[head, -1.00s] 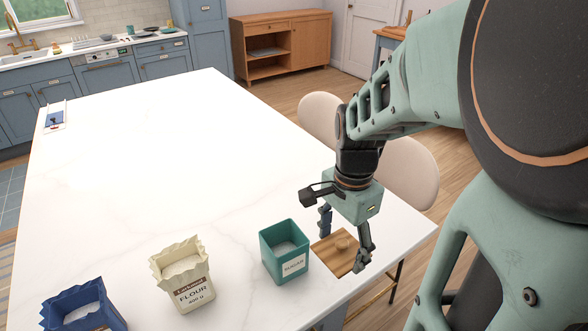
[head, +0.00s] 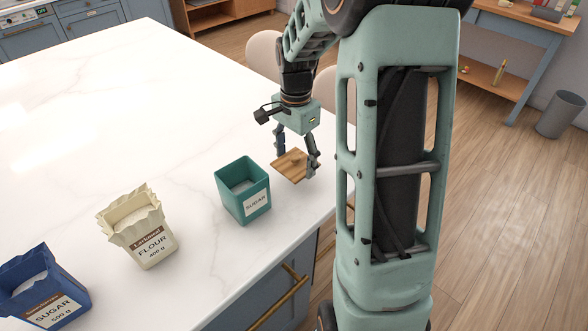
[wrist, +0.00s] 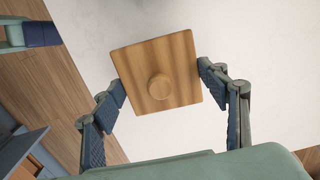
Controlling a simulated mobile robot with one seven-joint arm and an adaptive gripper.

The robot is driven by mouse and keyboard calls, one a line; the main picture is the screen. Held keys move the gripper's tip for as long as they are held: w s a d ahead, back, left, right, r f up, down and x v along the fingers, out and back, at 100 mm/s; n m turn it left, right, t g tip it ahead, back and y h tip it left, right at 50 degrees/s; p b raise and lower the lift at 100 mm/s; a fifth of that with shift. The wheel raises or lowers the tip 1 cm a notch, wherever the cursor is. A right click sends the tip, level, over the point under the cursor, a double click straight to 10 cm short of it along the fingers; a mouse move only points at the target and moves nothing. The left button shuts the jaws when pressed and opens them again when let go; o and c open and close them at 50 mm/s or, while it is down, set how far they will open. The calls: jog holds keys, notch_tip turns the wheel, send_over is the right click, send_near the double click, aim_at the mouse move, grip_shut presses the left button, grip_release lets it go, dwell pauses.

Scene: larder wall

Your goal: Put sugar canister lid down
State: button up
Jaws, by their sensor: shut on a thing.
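The sugar canister lid (head: 284,172) is a square wooden plate with a round knob. My gripper (head: 297,162) is shut on it, with a finger at each of two opposite edges. In the wrist view the lid (wrist: 183,62) lies between the fingertips (wrist: 161,83), knob facing the camera. It is near the right edge of the white counter (head: 150,85); I cannot tell whether it touches the counter. The teal sugar canister (head: 236,206) stands open on the counter, left of and nearer than the lid, with white contents showing.
A cream flour bag (head: 137,229) and a blue sugar bag (head: 40,287) stand open on the counter to the left. Pale chairs (head: 264,50) stand beyond the counter's far right side. The counter behind the canister and bags is clear.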

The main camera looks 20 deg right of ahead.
aim_at(295, 168)
jog(key=shift+w+f, duration=0.2)
jog(key=shift+f, duration=0.25)
jog(key=shift+w+d+f+b, duration=0.15)
jog(key=shift+f+b, duration=1.1)
jog(key=shift+f, duration=0.25)
jog(key=shift+f, duration=0.25)
jog(key=o, duration=1.2)
jog(key=shift+r, duration=0.1)
jog(key=shift+c, duration=0.2)
jog(key=shift+r, duration=0.1)
notch_tip(295, 168, up, 12)
jog(key=shift+r+p, duration=0.1)
jog(key=shift+p, duration=0.2)
